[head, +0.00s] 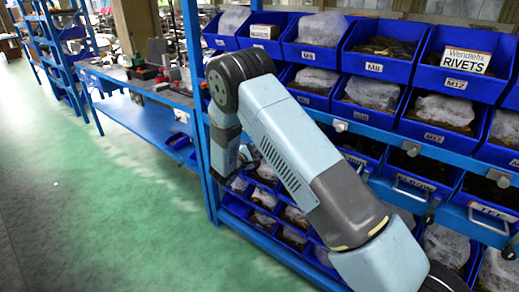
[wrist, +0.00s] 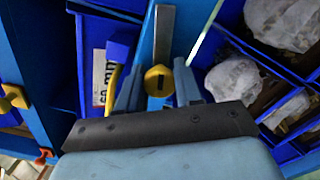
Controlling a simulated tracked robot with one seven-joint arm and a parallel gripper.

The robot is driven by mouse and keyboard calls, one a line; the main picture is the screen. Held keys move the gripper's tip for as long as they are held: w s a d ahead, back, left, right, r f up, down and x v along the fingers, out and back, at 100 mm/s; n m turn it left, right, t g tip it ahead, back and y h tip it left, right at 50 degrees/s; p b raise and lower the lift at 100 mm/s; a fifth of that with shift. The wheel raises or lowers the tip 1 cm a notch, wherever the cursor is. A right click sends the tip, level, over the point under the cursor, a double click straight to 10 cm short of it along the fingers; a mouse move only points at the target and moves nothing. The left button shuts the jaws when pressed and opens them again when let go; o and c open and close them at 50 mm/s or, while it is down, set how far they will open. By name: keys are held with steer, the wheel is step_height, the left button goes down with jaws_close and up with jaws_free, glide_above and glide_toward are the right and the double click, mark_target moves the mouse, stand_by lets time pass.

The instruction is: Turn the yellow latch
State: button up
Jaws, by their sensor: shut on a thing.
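The yellow latch (wrist: 158,80) is a round yellow knob with a dark slot, seen in the wrist view just below a grey metal bar (wrist: 164,35) on a blue upright. My gripper (wrist: 158,92) is around it, one finger on each side, shut on it. The fingers' contact with the knob is partly hidden by the dark gripper body. In the head view my arm reaches to the blue rack's left end; the latch cannot be made out there.
A second yellow slotted knob (wrist: 15,97) is at the left of the wrist view, with a small orange-red piece (wrist: 43,157) below it. Bagged parts in blue bins (wrist: 235,80) are close on the right. In the head view, a blue workbench (head: 150,90) stands behind; green floor (head: 120,220) is clear.

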steer(key=shift+s+d+f+m, duration=0.1)
steer(key=shift+f+m, duration=0.05)
steer(key=shift+m, duration=0.5)
steer(key=shift+s+d+f+m, duration=0.1)
steer(key=shift+m, duration=0.55)
steer(key=o, duration=1)
steer(key=shift+w+a+r, duration=0.1)
steer(key=shift+o, duration=0.2)
steer(key=shift+a, duration=0.1)
steer(key=v, duration=1.3)
steer(key=shift+s+a, duration=0.15)
steer(key=shift+s, duration=0.1)
